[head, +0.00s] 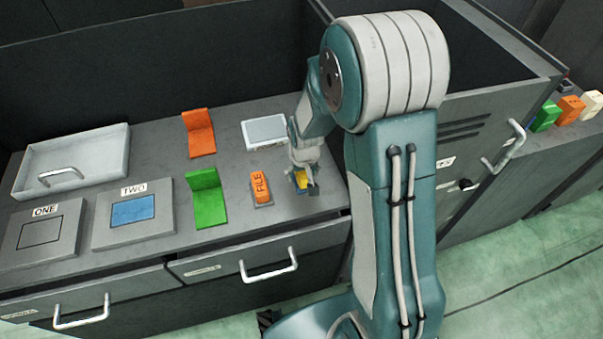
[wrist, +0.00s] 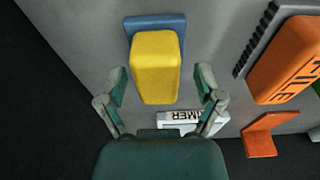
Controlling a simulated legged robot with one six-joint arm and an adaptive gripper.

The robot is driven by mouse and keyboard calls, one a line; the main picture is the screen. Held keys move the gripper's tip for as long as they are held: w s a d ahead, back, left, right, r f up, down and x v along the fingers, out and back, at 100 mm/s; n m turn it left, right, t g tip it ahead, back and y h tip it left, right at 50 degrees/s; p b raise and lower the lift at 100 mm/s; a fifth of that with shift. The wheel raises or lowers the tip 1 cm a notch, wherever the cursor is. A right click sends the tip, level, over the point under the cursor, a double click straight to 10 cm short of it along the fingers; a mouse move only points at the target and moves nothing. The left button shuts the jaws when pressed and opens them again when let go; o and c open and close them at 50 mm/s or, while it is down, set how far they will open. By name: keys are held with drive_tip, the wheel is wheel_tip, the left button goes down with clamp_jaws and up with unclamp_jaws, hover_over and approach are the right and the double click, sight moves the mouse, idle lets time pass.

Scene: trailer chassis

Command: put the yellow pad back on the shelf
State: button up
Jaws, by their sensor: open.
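The yellow pad (head: 300,179) stands near the front right of the grey counter, partly hidden by my gripper (head: 302,172). In the wrist view the yellow pad (wrist: 156,65) stands on a blue base (wrist: 150,22). My gripper (wrist: 161,82) is open there, with one finger to each side of the pad and gaps visible on both sides. On a ledge at the far right stand similar blocks: a green one (head: 546,116), an orange one (head: 571,108) and a white one (head: 591,102). I cannot tell whether this ledge is the shelf.
An orange FILE block (head: 260,186) stands left of my gripper. A handled cabinet (head: 480,130) stands right.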

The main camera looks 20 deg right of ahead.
sight(304, 178)
wheel_tip(304, 178, up, 12)
drive_tip(key=s, duration=0.2)
drive_tip(key=s+r+t, duration=0.4)
drive_tip(key=s+r, duration=1)
drive_tip(key=s, duration=0.5)
drive_tip(key=shift+r, duration=0.15)
idle(0.6)
